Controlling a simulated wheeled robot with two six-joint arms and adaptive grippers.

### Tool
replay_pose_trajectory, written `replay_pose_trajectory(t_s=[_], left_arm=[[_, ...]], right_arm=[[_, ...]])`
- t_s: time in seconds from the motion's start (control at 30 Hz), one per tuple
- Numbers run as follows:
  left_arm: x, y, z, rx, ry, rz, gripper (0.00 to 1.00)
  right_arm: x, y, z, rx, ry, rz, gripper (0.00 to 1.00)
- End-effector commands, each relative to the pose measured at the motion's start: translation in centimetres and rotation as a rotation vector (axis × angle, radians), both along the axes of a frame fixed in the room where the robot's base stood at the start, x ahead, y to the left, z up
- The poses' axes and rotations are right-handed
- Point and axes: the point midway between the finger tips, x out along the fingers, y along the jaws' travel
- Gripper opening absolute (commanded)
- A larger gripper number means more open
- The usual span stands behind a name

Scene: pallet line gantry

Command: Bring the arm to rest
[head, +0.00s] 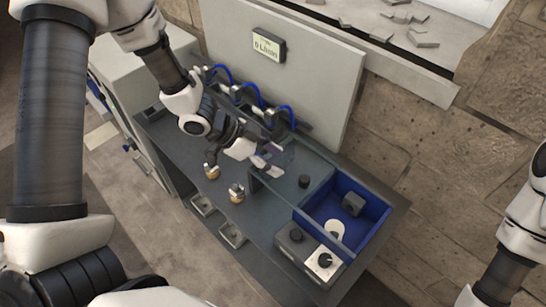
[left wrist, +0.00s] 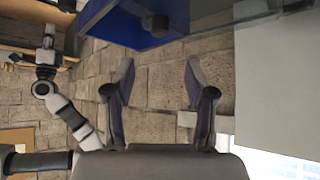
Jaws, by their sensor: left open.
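My left arm reaches in from the upper left in the head view. Its gripper (head: 270,162) is open above the grey bench (head: 205,232), near a low divider. The left wrist view shows its two fingers (left wrist: 160,82) spread apart with nothing between them and stone floor behind. My right arm (head: 525,220) shows only in part at the right edge of the head view. It also shows at the left of the wrist view, where its gripper end (left wrist: 47,68) is too small to read.
A blue-lined bin (head: 372,212) holds a dark block (head: 353,204). Blue hoses (head: 257,95) run before an upright panel (head: 320,75) with a display.

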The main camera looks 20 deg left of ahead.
Motion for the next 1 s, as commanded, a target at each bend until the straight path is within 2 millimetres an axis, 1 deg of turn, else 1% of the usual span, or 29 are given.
replay_pose_trajectory(t_s=[0.3,0.37,0.47,0.57,0.6,0.67,0.7,0.77,0.83,0.9,0.97,1.0], left_arm=[[-0.1,-0.1,-0.3,-0.001,0.01,0.01,0.55],[-0.5,-0.2,-1.1,-0.004,0.042,0.038,0.55],[-1.9,-0.6,-3.7,-0.01,0.151,0.152,0.55],[-4.5,-0.6,-7.9,0.008,0.311,0.339,0.55],[-5.8,-0.5,-9.7,0.027,0.374,0.424,0.55],[-7.9,0.1,-12.2,0.066,0.46,0.547,0.55],[-9.4,0.5,-13.7,0.098,0.508,0.624,0.55],[-11.7,1.4,-15.6,0.152,0.571,0.734,0.55],[-14.4,2.5,-17.4,0.224,0.63,0.851,0.55],[-17.2,3.7,-18.9,0.302,0.676,0.955,0.55],[-19.7,4.8,-19.8,0.375,0.705,1.039,0.55],[-21.4,5.6,-20.2,0.427,0.721,1.092,0.55]], right_arm=[[0.0,0.0,0.0,0.0,0.0,0.0,0.0],[0.0,0.0,0.0,0.0,0.0,0.0,0.0],[0.0,0.0,0.0,0.0,0.0,0.0,0.0],[0.0,0.0,0.0,0.0,0.0,0.0,0.0],[0.0,0.0,0.0,0.0,0.0,0.0,0.0],[0.0,0.0,0.0,0.0,0.0,0.0,0.0],[0.0,0.0,0.0,0.0,0.0,0.0,0.0],[0.0,0.0,0.0,0.0,0.0,0.0,0.0],[0.0,0.0,0.0,0.0,0.0,0.0,0.0],[0.0,0.0,0.0,0.0,0.0,0.0,0.0],[0.0,0.0,0.0,0.0,0.0,0.0,0.0],[0.0,0.0,0.0,0.0,0.0,0.0,0.0]])
